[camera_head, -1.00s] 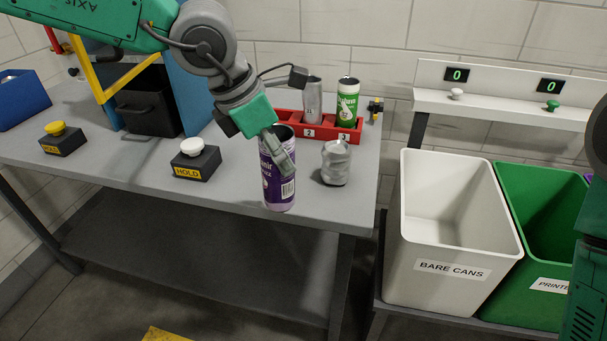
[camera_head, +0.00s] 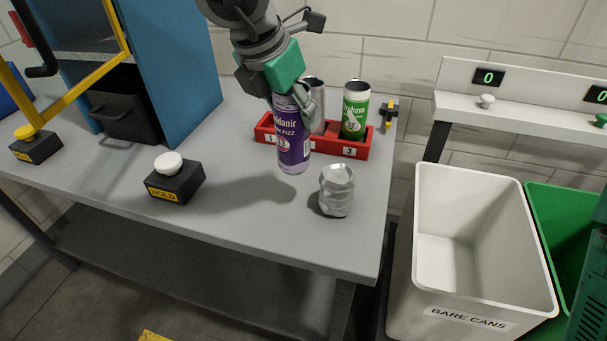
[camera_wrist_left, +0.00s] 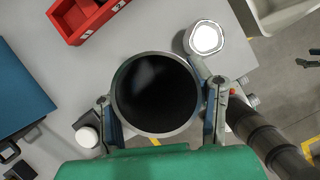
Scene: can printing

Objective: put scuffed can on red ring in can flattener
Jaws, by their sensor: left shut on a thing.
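My left gripper (camera_head: 285,92) is shut on a purple printed can (camera_head: 293,145) with an open top. The can is upright and appears to hang above the table in front of the red rack. In the left wrist view I look down into the dark mouth of the can (camera_wrist_left: 157,93), with a finger on each side. I cannot make out scuffs on it. The can flattener (camera_head: 183,60) seems to be the blue frame with a yellow lever at the left. Its red ring is not visible. My right gripper is out of view.
A crumpled silver can (camera_head: 337,191) stands right of the purple can. The red rack (camera_head: 352,150) holds a silver can (camera_head: 318,108) and a green can (camera_head: 355,110). A HOLD button box (camera_head: 174,180) stands left. White (camera_head: 470,300) and green bins are at the right.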

